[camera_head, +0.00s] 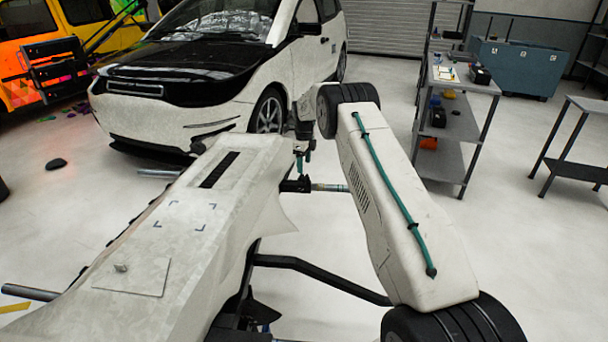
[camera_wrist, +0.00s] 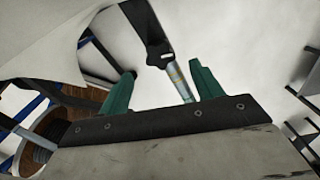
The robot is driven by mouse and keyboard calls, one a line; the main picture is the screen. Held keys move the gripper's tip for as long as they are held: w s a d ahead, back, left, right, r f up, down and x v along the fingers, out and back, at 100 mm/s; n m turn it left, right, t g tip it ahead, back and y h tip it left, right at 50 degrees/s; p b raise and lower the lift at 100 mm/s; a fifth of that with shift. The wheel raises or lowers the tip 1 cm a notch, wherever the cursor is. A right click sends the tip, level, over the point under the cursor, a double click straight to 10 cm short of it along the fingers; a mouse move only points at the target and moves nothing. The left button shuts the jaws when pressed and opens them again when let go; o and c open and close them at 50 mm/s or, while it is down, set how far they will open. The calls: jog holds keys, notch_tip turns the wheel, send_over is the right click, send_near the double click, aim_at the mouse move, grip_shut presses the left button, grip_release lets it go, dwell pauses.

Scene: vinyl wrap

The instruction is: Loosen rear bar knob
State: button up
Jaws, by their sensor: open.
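My gripper (camera_wrist: 163,72) shows in the wrist view as two green fingers, spread apart with nothing held between them. A silver rod on a black bracket (camera_wrist: 148,32) shows beyond and between the fingers, apart from them as far as I can see. I cannot make out the rear bar or its knob in either view. Small teal parts (camera_head: 304,157) show in the head view near the white car's front wheel; I cannot tell whether they are my fingers.
A white car (camera_head: 210,75) with a black hood stands ahead, an orange and yellow vehicle (camera_head: 30,45) at left. A grey shelf (camera_head: 452,115) with tools, a blue bin (camera_head: 520,65) and a dark table (camera_head: 575,170) stand right. Pale floor (camera_head: 510,215) between them is clear.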

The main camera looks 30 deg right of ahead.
aim_at(304, 176)
notch_tip(304, 176, down, 6)
jog(key=shift+r, duration=0.15)
jog(key=c, duration=1)
